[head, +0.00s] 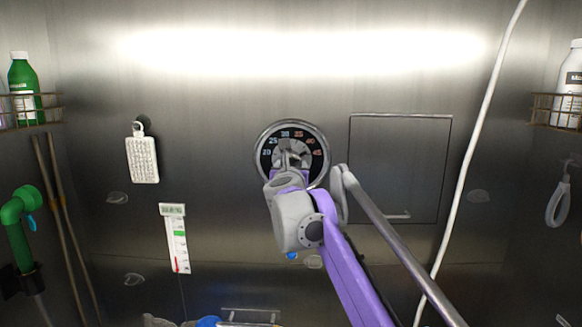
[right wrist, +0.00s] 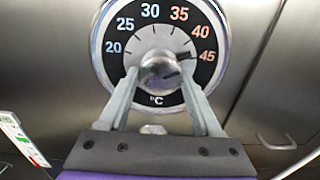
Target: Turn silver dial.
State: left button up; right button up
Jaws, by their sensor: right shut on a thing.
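The silver dial (right wrist: 162,72) is a round metal knob at the centre of a black temperature ring (right wrist: 118,38) marked 20 to 45 and °C, set in the steel wall. In the head view the ring (head: 318,157) shows around my right gripper (head: 290,160), which covers much of the knob. In the right wrist view my right gripper (right wrist: 162,85) has one finger on each side of the knob's lower part and is shut on it. A dark mark on the knob's right side lies toward 40 to 45. My left gripper is not in view.
A grey-capped lever bar (head: 400,245) runs beside my right arm. A panel with a handle (head: 400,165) is right of the dial. A white brush (head: 142,160) and a thermometer strip (head: 175,238) hang to the left. A white hose (head: 475,140) hangs at right.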

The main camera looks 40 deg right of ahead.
jog(key=n, duration=0.3)
jog(key=shift+n, duration=0.4)
jog(key=n, duration=0.5)
jog(key=shift+n, duration=0.3)
dwell(0.4)
jog(key=o, duration=1.4)
